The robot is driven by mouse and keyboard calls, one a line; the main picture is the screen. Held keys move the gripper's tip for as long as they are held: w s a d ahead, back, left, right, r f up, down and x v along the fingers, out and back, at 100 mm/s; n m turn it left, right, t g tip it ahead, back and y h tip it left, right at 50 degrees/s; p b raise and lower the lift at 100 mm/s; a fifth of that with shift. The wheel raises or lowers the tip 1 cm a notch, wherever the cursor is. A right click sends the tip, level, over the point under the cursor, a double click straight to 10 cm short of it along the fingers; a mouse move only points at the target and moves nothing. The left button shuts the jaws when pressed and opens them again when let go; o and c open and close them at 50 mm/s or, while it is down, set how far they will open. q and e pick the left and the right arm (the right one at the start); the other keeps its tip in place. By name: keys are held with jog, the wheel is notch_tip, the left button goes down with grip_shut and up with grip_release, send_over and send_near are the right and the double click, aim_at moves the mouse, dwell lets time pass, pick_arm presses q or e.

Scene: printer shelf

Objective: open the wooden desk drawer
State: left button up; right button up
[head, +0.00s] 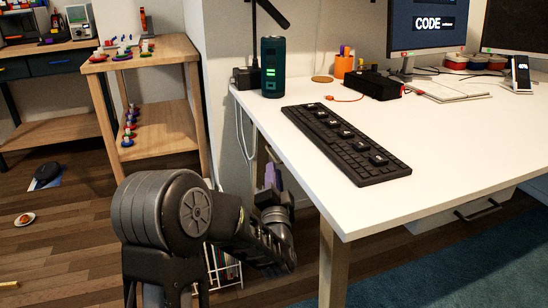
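A white-topped desk (440,190) on light wooden legs fills the right half of the head view. Under its top at the right, a pale drawer front (450,215) with a dark bar handle (478,210) shows and looks shut. At the far left, a wooden-topped bench has dark drawer fronts (62,62), which also look shut. My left gripper (272,178) is beside the left edge of the white desk, below its top and away from both sets of drawers. My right gripper is out of view.
A keyboard (345,143), a dark green speaker (273,67), an orange pen cup (343,66) and monitors stand on the desk. A wooden shelf stand (165,50) holds small colourful pieces. A wire rack (222,265) is on the floor. Open wooden floor lies at left.

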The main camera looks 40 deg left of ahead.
aim_at(273, 155)
pick_arm(q)
jog(key=b+x, duration=0.1)
jog(key=x, duration=0.6)
jog(key=shift+w+a+b, duration=0.1)
jog(key=shift+w+b, duration=0.05)
jog(key=shift+b, duration=0.25)
jog(key=shift+c, duration=0.6)
grip_shut()
dwell(0.4)
